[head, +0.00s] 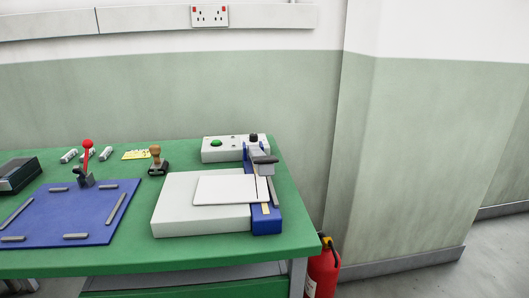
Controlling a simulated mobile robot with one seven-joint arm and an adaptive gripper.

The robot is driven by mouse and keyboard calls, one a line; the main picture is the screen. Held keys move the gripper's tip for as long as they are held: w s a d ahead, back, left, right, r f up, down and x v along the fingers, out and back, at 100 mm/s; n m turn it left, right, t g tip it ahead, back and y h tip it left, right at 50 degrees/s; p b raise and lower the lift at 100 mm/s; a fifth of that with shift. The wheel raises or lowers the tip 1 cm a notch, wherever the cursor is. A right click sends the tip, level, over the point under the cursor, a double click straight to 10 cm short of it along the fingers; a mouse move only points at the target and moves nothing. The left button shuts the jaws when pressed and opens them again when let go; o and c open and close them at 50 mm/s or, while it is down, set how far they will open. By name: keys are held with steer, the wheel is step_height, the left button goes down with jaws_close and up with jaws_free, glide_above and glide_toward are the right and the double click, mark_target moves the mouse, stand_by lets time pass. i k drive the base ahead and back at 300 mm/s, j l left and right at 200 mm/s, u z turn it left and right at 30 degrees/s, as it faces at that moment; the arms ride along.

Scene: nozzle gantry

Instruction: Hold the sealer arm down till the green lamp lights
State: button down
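The sealer (180,212) stands at the right end of the green bench, with a low white body and a blue base strip along its right side. Its narrow sealer arm (250,162) runs above the blue strip and looks tilted up, with a grey handle (265,160) apart from the strip. A white flat sheet or pouch (220,190) lies on the body and reaches the strip. Behind it is a white box (208,155) with a green dome (216,142); I cannot tell whether it is lit or whether it is the lamp. My gripper is not in view.
The green bench (200,252) also holds a blue board (60,215) with a red-knobbed lever (87,145), a wooden-handled stamp (156,160), a yellow card (136,155) and a dark box (18,174). A red extinguisher (323,268) stands beside the bench's right end.

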mark_target(263, 164)
steer(key=i+j, duration=0.1)
steer(key=j, duration=0.3)
steer(key=i+j, duration=0.1)
steer(key=j, duration=0.35)
steer(key=i+j, duration=0.1)
steer(key=j, duration=0.3)
steer(key=i+z, duration=0.1)
steer(key=z, duration=1.9)
steer(key=j, duration=0.3)
steer(key=i+j, duration=0.15)
steer(key=j, duration=0.2)
